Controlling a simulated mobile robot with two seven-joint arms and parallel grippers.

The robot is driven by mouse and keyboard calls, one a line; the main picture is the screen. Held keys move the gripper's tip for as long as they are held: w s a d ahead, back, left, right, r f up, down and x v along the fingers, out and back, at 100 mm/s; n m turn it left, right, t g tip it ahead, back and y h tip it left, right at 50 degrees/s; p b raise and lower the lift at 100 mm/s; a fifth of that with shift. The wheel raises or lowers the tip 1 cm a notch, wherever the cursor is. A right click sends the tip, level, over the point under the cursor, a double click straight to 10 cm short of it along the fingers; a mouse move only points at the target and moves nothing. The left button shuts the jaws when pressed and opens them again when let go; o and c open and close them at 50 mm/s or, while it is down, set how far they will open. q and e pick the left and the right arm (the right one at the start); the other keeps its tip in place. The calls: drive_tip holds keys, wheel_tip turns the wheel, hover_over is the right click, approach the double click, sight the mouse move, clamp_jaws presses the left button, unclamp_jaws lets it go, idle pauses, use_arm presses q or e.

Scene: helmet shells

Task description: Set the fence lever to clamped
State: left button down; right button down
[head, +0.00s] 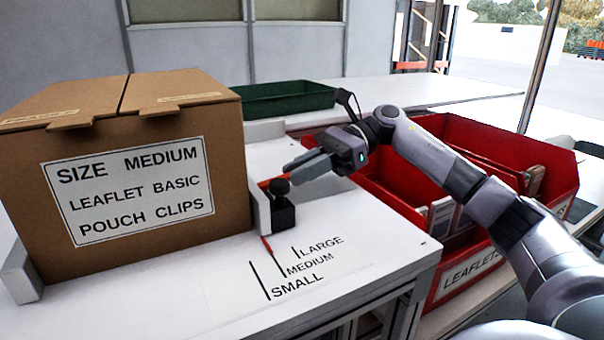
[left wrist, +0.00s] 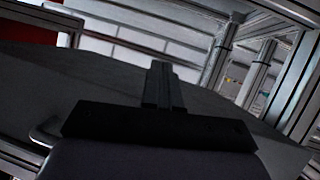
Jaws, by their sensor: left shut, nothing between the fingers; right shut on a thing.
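The fence lever (head: 279,187) has a round black knob and stands on a black block (head: 284,216) at the fence (head: 261,209), right of the cardboard box. My right gripper (head: 289,173) reaches in from the right, its fingers pointing left. It is shut on the lever at the knob, and the fingers hide part of the lever. I cannot tell from this view whether the lever is clamped. A red pointer (head: 267,244) below the fence lies by the upper end of the MEDIUM line. My left gripper (left wrist: 160,85) is shut and empty in the left wrist view.
The cardboard box (head: 205,125) labelled SIZE MEDIUM stands against the fence's left side. A red bin (head: 470,262) of leaflets is right of the table, under my right arm. A green tray (head: 290,97) is behind. The table front (head: 225,290) with printed size marks is clear.

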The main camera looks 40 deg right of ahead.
drive_tip(key=c, duration=1.1)
unclamp_jaws()
drive_tip(key=shift+p+v, duration=0.6)
drive_tip(key=shift+v, duration=2.95)
